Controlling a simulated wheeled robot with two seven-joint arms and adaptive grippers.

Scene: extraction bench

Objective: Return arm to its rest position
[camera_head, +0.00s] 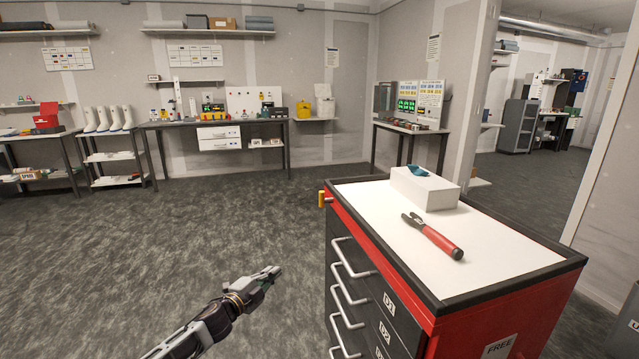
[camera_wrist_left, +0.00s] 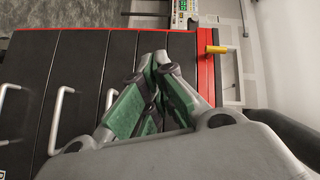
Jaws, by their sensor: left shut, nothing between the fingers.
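My left gripper (camera_head: 271,272) is in the lower middle of the head view, over the floor to the left of the red and black tool cabinet (camera_head: 470,325). Its fingers are shut and hold nothing. In the left wrist view the gripper's green-padded fingers (camera_wrist_left: 152,88) are together in front of the cabinet's dark drawer fronts (camera_wrist_left: 90,65). I cannot tell from the pictures how far the fingertips are from the drawers. My right gripper is not in view.
On the cabinet's white top lie red-handled pliers (camera_head: 436,238) and a white box (camera_head: 425,188) with a teal item on it. Drawer handles (camera_head: 351,259) stick out towards my left arm. Open carpet (camera_head: 200,230) lies left of the cabinet. Workbenches (camera_head: 215,122) line the far wall.

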